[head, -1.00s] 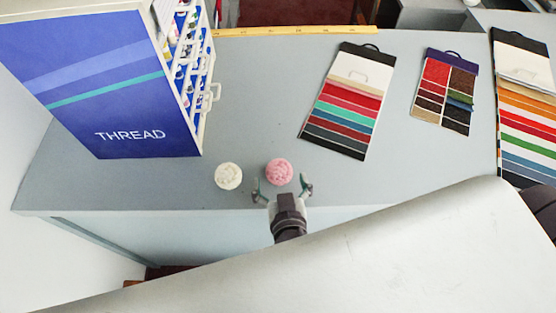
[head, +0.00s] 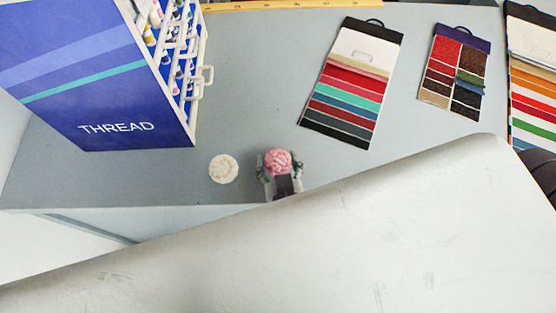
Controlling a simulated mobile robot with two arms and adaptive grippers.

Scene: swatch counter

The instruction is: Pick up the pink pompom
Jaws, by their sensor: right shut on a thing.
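The pink pompom (head: 278,160) is at the front edge of the grey counter in the head view. My right gripper (head: 278,167) is shut on it, with a finger at each side. I cannot tell whether the pompom is lifted off the counter. A cream-white pompom (head: 223,169) sits on the counter just to the left, apart from the gripper. My left gripper does not show.
A blue thread cabinet (head: 95,80) with white drawer handles stands at the left. Swatch cards (head: 353,85) lie at the back right, with a smaller one (head: 453,75) beside them. The grey counter (head: 250,90) is clear in the middle. A yellow ruler (head: 290,5) lies along the back.

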